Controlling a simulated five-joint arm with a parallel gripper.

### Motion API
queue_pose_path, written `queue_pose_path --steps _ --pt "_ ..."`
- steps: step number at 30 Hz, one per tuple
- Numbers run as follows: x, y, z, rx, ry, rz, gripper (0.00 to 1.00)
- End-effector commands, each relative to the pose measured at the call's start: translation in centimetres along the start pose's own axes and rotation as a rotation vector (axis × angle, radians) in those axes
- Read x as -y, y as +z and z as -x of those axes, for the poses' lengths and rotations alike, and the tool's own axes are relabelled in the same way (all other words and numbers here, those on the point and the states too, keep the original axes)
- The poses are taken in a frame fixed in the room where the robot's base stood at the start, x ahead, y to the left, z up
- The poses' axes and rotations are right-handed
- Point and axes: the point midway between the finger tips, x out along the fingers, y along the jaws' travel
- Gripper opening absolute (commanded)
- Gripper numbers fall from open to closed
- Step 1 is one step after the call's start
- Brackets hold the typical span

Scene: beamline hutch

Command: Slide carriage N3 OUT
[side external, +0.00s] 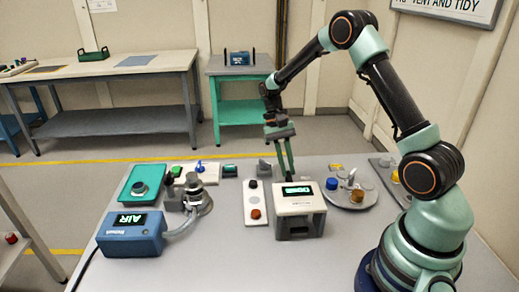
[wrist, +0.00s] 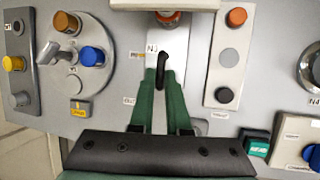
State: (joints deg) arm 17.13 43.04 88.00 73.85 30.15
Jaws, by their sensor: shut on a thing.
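Carriage N3 (wrist: 177,45) is a pale plate with an N3 label in the wrist view. It runs down from under a white housing at the picture's top edge. A black upright handle (wrist: 170,48) stands on it. My gripper (wrist: 163,75) has its two green fingers closed around the handle's lower end. In the side external view my gripper (side external: 289,180) points down behind the white box with a green display (side external: 298,198). The box hides the carriage and the fingertips there. A small tag (wrist: 129,100) lies left of the fingers, its text hard to read.
A strip with orange and grey caps (wrist: 230,55) lies right of the carriage. A round plate with blue and orange knobs (wrist: 78,77) is to its left. The blue Air box (side external: 132,234) and a metal fitting (side external: 197,199) stand further left on the table in the side view.

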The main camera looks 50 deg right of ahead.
Motion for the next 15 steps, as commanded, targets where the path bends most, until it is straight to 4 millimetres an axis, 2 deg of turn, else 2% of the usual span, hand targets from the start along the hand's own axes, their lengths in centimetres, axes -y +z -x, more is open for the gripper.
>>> queue_pose_path --steps 15 --pt "-0.23 -0.23 0.18 0.007 0.000 -0.005 0.00"
